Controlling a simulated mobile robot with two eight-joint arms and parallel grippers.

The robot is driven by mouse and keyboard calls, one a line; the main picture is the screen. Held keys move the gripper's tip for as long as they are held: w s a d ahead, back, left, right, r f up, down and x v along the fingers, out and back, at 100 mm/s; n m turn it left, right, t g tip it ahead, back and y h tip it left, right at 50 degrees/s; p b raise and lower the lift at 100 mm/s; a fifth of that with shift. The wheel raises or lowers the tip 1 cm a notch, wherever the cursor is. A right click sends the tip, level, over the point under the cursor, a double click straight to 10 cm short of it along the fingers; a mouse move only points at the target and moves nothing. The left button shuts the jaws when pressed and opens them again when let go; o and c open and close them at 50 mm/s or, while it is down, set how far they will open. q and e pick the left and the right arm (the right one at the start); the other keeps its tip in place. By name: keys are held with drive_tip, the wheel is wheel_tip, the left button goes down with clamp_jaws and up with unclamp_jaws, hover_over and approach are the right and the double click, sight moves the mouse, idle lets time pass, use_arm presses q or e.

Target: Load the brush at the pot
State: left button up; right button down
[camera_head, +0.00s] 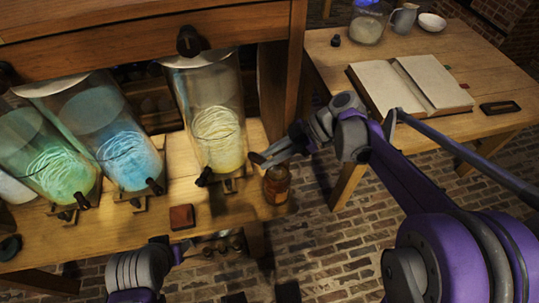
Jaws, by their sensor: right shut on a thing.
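The pot (277,186) is a small amber-brown jar at the right end of the wooden bench, upright near the front edge. My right gripper (268,157) is just above the pot's mouth and is shut on a thin thing, probably the brush. The brush itself is too small and too covered by the fingers to make out, so I cannot tell whether its tip is in the pot. My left gripper (163,252) is low at the front of the bench, apart from the pot. Its fingers are not clear.
Glass jars with glowing yellow (218,135), blue (125,158) and green (60,175) contents stand left of the pot. A reddish block (182,217) lies on the bench. An open book (412,84) lies on the right table. Brick floor separates the tables.

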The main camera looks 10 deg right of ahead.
sight(254, 153)
drive_tip(key=shift+f, duration=0.6)
idle(1.7)
drive_tip(key=shift+r+p, duration=2.4)
drive_tip(key=shift+r, duration=1.2)
